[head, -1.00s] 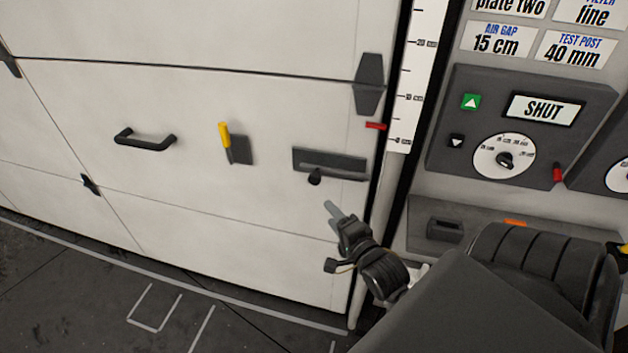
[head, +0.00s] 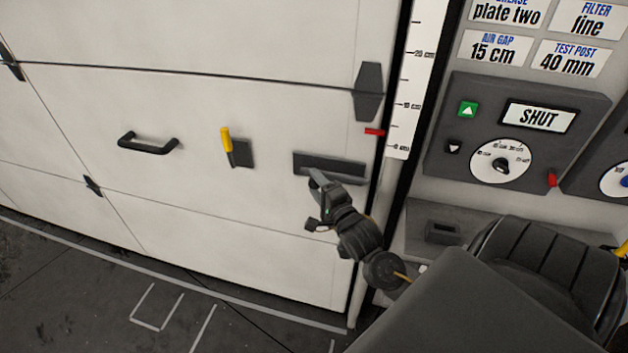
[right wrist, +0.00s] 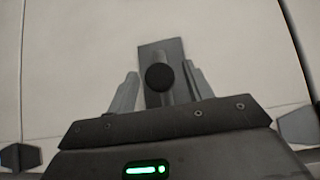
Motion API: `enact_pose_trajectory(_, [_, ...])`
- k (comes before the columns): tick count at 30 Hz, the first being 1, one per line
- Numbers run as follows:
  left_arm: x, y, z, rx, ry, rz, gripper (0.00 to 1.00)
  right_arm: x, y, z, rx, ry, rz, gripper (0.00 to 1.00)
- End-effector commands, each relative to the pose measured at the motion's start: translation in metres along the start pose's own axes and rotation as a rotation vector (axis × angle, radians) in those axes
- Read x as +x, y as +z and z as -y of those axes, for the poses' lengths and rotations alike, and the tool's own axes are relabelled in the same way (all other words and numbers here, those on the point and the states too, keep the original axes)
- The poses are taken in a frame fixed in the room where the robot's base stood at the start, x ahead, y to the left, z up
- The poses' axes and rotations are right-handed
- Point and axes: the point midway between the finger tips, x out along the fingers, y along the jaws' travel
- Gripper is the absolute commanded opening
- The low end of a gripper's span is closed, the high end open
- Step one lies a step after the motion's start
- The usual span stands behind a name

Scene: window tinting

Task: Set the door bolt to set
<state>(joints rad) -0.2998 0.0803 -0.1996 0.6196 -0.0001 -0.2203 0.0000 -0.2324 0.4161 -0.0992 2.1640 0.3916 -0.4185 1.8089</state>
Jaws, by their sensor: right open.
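The door bolt's dark plate (head: 345,166) is fixed near the right edge of the pale panelled door (head: 230,205). My right gripper (head: 317,178) is at the plate's lower left part and hides the bolt's knob and most of its rod in the head view. In the right wrist view, the round black knob (right wrist: 159,77) stands in front of the plate (right wrist: 174,50), between the two spread fingers of the gripper (right wrist: 160,85). The fingers are open, with a gap visible on both sides of the knob. My left gripper is out of view.
A yellow-handled lever (head: 227,142) and a black pull handle (head: 148,144) are on the door left of the bolt. A red tab (head: 374,132) is at the door's edge. A control panel (head: 470,125) reading SHUT is on the right.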

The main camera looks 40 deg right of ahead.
Motion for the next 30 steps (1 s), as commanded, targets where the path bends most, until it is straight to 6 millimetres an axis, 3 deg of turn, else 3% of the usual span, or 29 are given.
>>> enact_pose_trajectory(4, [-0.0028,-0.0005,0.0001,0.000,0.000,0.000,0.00,0.0105,0.0001,0.0004,0.000,0.000,0.000,0.51])
enact_pose_trajectory(13, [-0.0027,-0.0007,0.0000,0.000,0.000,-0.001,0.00,0.0126,0.0006,-0.0003,0.000,0.000,0.001,0.51])
enact_pose_trajectory(25, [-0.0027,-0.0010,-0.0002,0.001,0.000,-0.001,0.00,0.0125,0.0006,-0.0003,0.000,0.000,0.001,0.00])
enact_pose_trajectory(30, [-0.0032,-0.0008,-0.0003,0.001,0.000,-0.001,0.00,0.0125,0.0012,-0.0001,0.000,0.001,0.003,0.00])
